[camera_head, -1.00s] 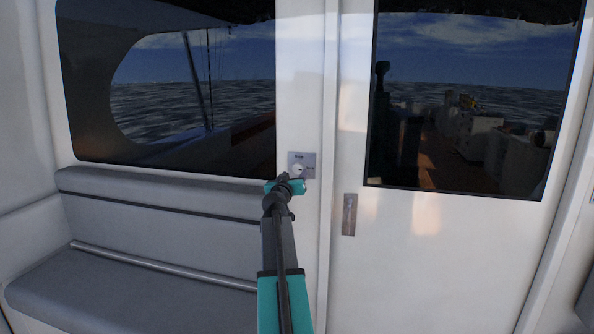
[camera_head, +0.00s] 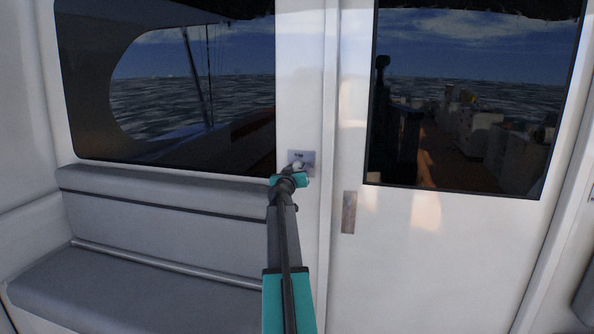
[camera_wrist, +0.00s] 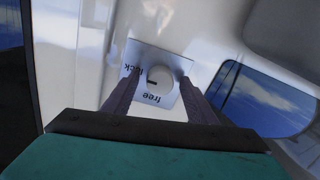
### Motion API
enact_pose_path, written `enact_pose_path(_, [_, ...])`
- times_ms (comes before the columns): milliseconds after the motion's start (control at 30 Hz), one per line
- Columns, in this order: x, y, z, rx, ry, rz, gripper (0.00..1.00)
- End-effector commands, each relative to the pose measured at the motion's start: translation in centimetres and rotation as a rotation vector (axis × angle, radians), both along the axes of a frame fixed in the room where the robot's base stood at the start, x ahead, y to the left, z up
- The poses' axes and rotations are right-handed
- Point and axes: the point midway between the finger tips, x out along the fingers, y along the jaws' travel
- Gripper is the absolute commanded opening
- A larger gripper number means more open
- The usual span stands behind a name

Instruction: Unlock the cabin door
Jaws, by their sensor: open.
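The cabin door (camera_head: 430,245) is white with a large dark window and looks closed. Left of it, on the white post, is a small grey lock plate (camera_head: 309,156) with a round pale knob, partly hidden behind my gripper (camera_head: 297,168). In the wrist view the plate (camera_wrist: 172,98) bears the words "lock" and "free", turned in the picture. The round knob (camera_wrist: 158,76) has a short dark mark near the side of "lock". My gripper (camera_wrist: 157,84) is open, with one finger on each side of the knob; I cannot tell whether they touch it.
A recessed metal door handle (camera_head: 349,213) is on the door's left side. A grey padded bench (camera_head: 160,215) with a rail stands below the left window (camera_head: 190,110). The space before the door looks clear.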

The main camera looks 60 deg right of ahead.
Motion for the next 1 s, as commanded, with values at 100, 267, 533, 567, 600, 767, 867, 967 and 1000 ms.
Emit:
enact_pose_path(100, [0.01,0.02,-0.01,0.0,0.0,0.0,0.4])
enact_pose_path(267, [0.04,0.04,-0.01,0.0,0.0,0.001,0.13])
enact_pose_path(533, [-0.01,-0.09,0.02,-0.003,0.009,0.001,0.11])
enact_pose_path(567, [-0.01,-0.08,0.02,-0.004,0.011,0.001,0.11])
enact_pose_path(600, [-0.01,-0.06,0.01,-0.006,0.017,0.001,0.11])
enact_pose_path(767, [0.0,-0.01,-0.03,-0.019,0.057,0.002,0.11])
enact_pose_path(867, [0.0,0.0,-0.05,-0.03,0.095,0.001,0.11])
enact_pose_path(967, [0.01,0.01,-0.07,-0.045,0.145,0.002,0.11])
enact_pose_path(1000, [0.02,0.03,-0.08,-0.053,0.168,0.001,0.11])
